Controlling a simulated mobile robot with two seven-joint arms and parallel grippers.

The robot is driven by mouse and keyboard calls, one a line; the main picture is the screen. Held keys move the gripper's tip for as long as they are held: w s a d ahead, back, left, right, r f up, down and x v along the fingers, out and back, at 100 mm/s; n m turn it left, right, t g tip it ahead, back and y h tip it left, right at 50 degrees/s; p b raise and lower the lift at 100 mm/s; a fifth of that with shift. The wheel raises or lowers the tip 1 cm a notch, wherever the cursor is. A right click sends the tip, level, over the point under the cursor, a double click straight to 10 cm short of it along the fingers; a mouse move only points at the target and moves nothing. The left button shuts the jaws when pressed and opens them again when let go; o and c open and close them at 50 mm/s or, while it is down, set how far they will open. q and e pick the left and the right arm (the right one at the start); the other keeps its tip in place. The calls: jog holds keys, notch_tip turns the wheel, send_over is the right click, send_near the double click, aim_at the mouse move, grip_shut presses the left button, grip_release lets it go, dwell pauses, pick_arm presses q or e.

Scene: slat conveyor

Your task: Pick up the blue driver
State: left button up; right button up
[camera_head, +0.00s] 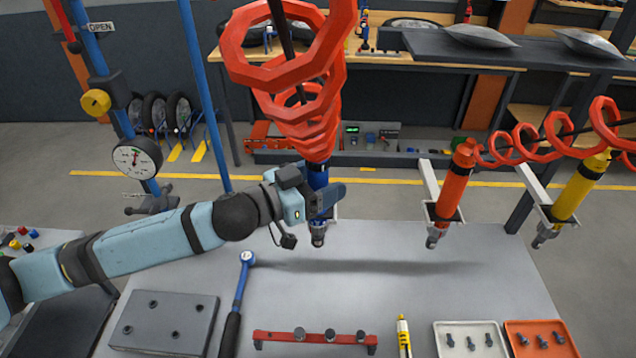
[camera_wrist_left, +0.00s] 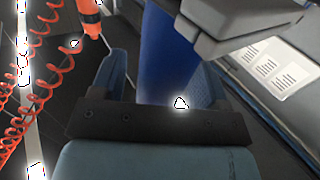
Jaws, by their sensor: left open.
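The blue driver (camera_head: 318,178) hangs upright below a large red coiled hose, with its dark metal tip pointing down over the workbench. My left gripper (camera_head: 328,200) is at the driver's body, its fingers partly hiding it. In the left wrist view the blue driver (camera_wrist_left: 165,55) stands between the two fingers of my open left gripper (camera_wrist_left: 155,85), close to the right finger. Whether a finger touches it I cannot tell. My right gripper is not in view.
An orange driver (camera_head: 452,190) and a yellow driver (camera_head: 575,195) hang in brackets to the right. On the grey bench (camera_head: 400,265) lie a torque wrench (camera_head: 239,295), a metal plate (camera_head: 165,320), a red rail (camera_head: 315,338) and two bolt trays. A blue post with a gauge (camera_head: 137,160) stands left.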

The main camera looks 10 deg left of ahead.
pick_arm(q)
jog(key=shift+w+d, duration=0.4)
jog(key=shift+s, duration=0.1)
jog(key=c, duration=1.1)
jog(key=shift+c, duration=0.7)
jog(key=shift+r, duration=0.1)
